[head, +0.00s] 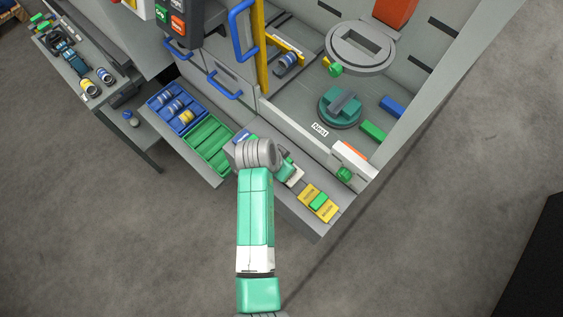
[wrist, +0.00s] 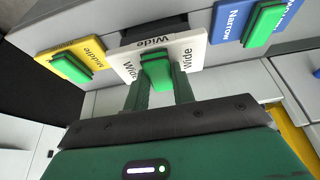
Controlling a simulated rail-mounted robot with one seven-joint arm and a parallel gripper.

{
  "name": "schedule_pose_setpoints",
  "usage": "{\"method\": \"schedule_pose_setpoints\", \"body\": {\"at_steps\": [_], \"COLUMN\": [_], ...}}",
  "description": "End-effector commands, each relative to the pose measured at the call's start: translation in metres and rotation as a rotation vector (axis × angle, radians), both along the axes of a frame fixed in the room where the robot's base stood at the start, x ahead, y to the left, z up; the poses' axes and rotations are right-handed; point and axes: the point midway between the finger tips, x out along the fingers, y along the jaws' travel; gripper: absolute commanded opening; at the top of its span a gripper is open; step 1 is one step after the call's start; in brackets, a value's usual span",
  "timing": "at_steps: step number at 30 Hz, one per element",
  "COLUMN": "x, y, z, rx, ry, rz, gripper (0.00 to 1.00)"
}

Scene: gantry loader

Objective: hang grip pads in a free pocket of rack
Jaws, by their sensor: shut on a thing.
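The white grip pads (wrist: 190,49), marked "Wide", have a green handle (wrist: 157,72) at their middle. My gripper (wrist: 159,84) is shut on this handle, one finger on each side. The pads are at the front of the grey rack (wrist: 108,103), over a dark opening; I cannot tell whether they are seated or held just clear. In the head view the white pads (head: 295,177) are partly covered by my gripper (head: 286,166). Yellow "Middle" pads (wrist: 88,54) sit to the left in the wrist view, and blue "Narrow" pads (wrist: 228,22) to the right.
In the head view, blue (head: 160,98) and green (head: 196,149) bins lie left of the rack. A machine enclosure with a round chuck (head: 361,45) and a teal fixture (head: 325,105) is behind it. A side table (head: 110,92) holds several parts. Open floor lies in front.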

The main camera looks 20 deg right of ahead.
Motion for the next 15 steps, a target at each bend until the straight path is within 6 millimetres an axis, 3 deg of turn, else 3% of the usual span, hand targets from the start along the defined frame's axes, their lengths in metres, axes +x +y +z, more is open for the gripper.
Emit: {"method": "schedule_pose_setpoints", "body": {"at_steps": [15], "x": [0.0], "y": [0.0], "z": [-0.02], "rx": [0.0], "ry": [0.001], "rz": [0.0], "gripper": [0.0]}}
